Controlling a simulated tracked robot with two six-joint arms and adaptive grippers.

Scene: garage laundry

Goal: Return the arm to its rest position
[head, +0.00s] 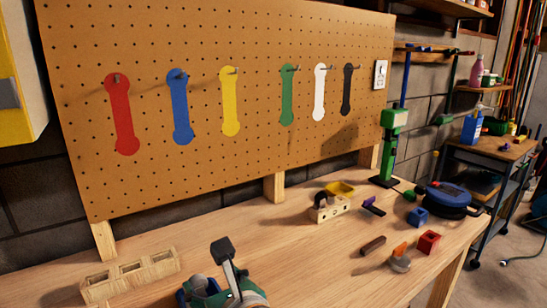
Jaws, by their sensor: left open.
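My left gripper (212,268) shows at the bottom edge of the head view, left of centre. It is open, and I see nothing held in it. One dark fingertip pad stands up on a grey finger; the rest of the gripper is low and partly cut off by the frame. It is over the front part of the wooden workbench (310,255), right of a pale wooden block with square recesses (128,275) and apart from it. My right gripper is out of view.
A pegboard (255,150) behind the bench carries red, blue, yellow, green, white and black tool shapes. A wooden holder (328,209), a blue cube (417,216), a red block (428,241) and a green lamp (392,120) stand at right. The bench between gripper and holder is clear.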

